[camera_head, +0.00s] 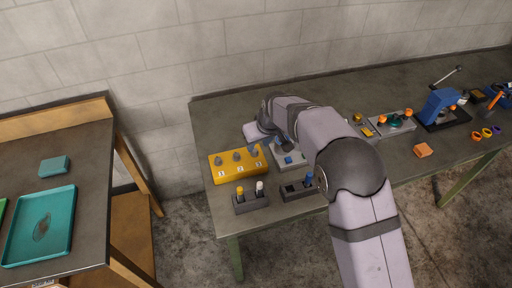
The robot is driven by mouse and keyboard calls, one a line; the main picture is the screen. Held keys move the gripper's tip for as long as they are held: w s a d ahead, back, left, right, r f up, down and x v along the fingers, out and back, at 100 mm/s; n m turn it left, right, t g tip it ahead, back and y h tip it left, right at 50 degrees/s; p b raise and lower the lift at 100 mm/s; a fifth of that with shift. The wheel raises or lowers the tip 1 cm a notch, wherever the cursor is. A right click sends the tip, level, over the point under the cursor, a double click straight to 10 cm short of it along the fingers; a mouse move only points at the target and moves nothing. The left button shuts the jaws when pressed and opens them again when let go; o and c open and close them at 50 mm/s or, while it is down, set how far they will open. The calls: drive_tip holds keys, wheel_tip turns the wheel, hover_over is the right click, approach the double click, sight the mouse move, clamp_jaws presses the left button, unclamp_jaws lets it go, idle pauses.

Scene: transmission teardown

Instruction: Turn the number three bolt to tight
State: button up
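A yellow block (229,175) lies at the left end of the long workbench, with white number tags on its front that are too small to read surely. Two grey bolt heads, a left one (220,161) and a middle one (237,157), stand clear on its top. At its right end a grey shape (254,151) shows, a bolt or part of my gripper; I cannot tell which. My arm reaches over from the lower right, and its wrist end is just behind and above the block's right side. My gripper's fingers cannot be made out, nor any contact with a bolt.
A dark holder (251,204) with yellow and white pegs stands in front of the block. Another holder (292,191) with a blue peg and a grey fixture (291,162) with a blue part are to the right, close to my forearm. An orange block (423,150) lies farther right.

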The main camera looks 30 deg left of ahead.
sight(255, 151)
drive_tip(key=shift+p+x, duration=0.85)
drive_tip(key=shift+x, duration=1.8)
clamp_jaws()
